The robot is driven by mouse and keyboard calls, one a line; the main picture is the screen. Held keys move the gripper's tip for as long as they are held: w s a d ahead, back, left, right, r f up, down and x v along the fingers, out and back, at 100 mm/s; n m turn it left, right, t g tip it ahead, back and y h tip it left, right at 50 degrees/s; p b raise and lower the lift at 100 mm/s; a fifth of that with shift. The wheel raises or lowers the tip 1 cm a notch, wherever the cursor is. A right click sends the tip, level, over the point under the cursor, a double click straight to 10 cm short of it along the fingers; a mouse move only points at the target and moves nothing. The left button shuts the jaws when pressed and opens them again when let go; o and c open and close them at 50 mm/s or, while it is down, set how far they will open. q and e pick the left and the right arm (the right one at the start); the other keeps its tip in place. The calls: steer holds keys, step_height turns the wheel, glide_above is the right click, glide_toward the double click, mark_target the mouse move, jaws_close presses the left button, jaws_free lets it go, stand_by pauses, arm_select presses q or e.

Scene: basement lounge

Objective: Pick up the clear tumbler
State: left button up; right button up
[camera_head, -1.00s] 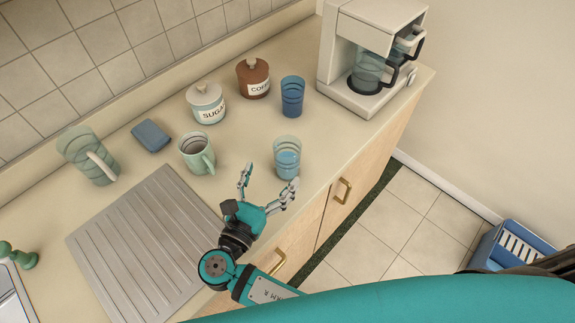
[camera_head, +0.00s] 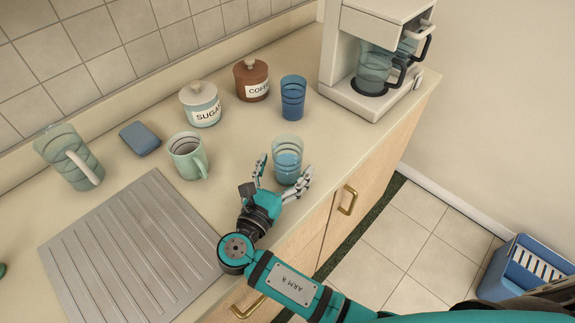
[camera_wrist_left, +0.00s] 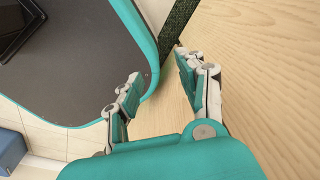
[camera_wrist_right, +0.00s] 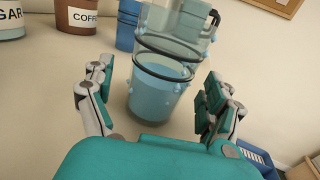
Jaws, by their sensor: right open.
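The clear tumbler (camera_head: 288,158), see-through with dark bands and blue in its lower part, stands upright on the counter near the front edge. My right gripper (camera_head: 284,168) is open at it, with one finger on each side. In the right wrist view the tumbler (camera_wrist_right: 160,92) stands between the spread fingers (camera_wrist_right: 155,95), with gaps visible on both sides. My left gripper (camera_wrist_left: 158,75) shows only in its own wrist view, open and empty in front of pale wood.
A blue cup (camera_head: 293,98), a coffee jar (camera_head: 251,80) and a sugar jar (camera_head: 200,104) stand behind the tumbler. A green mug (camera_head: 186,158) is to its left. The coffee maker (camera_head: 345,60) stands at the back right.

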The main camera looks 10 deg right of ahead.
steer(key=c, duration=1.5)
steer(key=shift+r, duration=0.1)
steer(key=shift+c, duration=0.3)
steer(key=shift+r, duration=0.1)
